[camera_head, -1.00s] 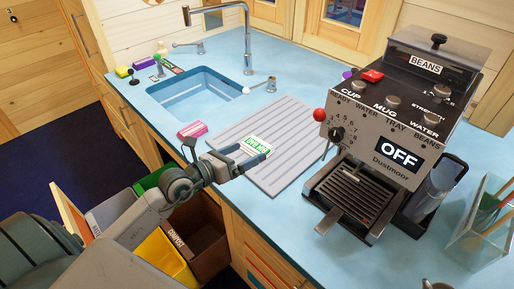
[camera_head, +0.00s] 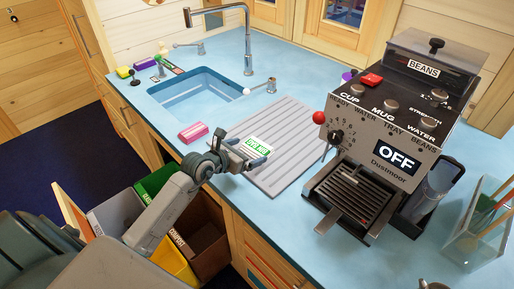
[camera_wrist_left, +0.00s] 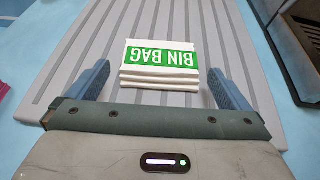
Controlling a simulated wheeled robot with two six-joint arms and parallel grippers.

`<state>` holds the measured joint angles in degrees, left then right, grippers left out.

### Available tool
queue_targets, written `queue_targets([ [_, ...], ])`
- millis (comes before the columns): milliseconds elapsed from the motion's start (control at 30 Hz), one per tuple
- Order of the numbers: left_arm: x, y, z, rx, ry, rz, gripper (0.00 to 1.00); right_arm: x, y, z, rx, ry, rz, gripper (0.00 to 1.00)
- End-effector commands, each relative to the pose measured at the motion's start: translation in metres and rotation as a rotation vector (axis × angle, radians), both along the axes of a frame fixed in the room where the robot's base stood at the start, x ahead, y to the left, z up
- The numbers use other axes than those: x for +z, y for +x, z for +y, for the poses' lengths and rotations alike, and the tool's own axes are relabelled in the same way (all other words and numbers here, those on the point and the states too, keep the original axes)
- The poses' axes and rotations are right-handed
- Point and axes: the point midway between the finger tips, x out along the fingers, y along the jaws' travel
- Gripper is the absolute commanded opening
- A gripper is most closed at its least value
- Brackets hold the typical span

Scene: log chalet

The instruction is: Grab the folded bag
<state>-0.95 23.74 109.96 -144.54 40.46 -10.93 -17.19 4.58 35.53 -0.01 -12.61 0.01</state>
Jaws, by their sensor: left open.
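The folded bag (camera_head: 256,147) is a white packet with a green band. It lies on the grey ribbed drainboard (camera_head: 290,124) beside the sink. In the left wrist view the folded bag (camera_wrist_left: 160,66) reads "BIN BAG" and sits between and slightly beyond my fingertips. My left gripper (camera_head: 250,156) is open around its near side, one blue-grey finger on each side, with gaps to both. The left gripper also shows in the left wrist view (camera_wrist_left: 157,84). Whether the fingers touch the board is unclear. My right gripper is not in view.
A coffee machine (camera_head: 385,140) stands right of the drainboard. A pink sponge (camera_head: 193,132) lies left of it, near the counter's front edge. The sink (camera_head: 195,90) and tap are behind. Open sorting bins (camera_head: 160,185) are pulled out below the counter.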

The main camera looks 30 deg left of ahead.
Motion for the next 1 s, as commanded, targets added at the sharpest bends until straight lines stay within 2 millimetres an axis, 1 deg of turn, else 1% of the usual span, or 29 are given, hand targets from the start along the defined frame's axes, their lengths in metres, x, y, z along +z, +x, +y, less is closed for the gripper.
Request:
queue_targets([
  [33, 0.001, 0.006, -0.004, 0.001, -0.006, 0.001, 1.00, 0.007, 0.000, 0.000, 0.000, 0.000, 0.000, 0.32],
  [100, -0.002, 0.016, -0.007, 0.003, -0.006, 0.001, 1.00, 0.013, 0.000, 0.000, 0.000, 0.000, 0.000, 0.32],
  [233, -0.011, 0.030, -0.011, 0.002, -0.004, 0.000, 1.00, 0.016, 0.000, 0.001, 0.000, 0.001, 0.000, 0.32],
  [367, -0.015, 0.036, -0.012, 0.000, -0.001, 0.000, 1.00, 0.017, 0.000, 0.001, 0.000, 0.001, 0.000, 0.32],
  [567, -0.016, 0.036, -0.012, 0.000, 0.000, 0.000, 1.00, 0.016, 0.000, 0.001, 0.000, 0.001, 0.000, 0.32],
  [700, -0.016, 0.036, -0.012, 0.000, 0.000, 0.000, 0.72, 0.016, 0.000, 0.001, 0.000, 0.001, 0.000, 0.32],
  [733, -0.016, 0.036, -0.012, 0.000, 0.000, 0.000, 0.69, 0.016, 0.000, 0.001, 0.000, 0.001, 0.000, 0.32],
  [1000, -0.015, 0.036, -0.012, 0.000, 0.000, -0.001, 0.69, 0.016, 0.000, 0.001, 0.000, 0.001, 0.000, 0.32],
])
